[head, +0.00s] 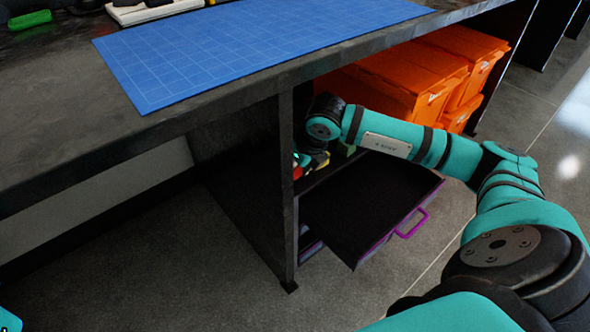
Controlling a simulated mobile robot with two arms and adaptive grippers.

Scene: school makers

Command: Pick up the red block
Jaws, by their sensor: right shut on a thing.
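The red block (297,173) shows as a small patch of red at the edge of the shelf space under the table, partly hidden by the table's side panel and my gripper. My right gripper (303,164) reaches into this space above the open drawer and is shut on the red block. Its fingers are small and mostly hidden in shadow. My left gripper is out of view; only a bit of my left arm shows at the bottom left corner.
The dark drawer (365,200) with a purple handle (411,223) is pulled out below my right arm. Orange bins (405,75) stand behind the arm. A blue cutting mat (250,45) lies on the dark table (70,85). The table's side panel (245,170) stands close left of the gripper.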

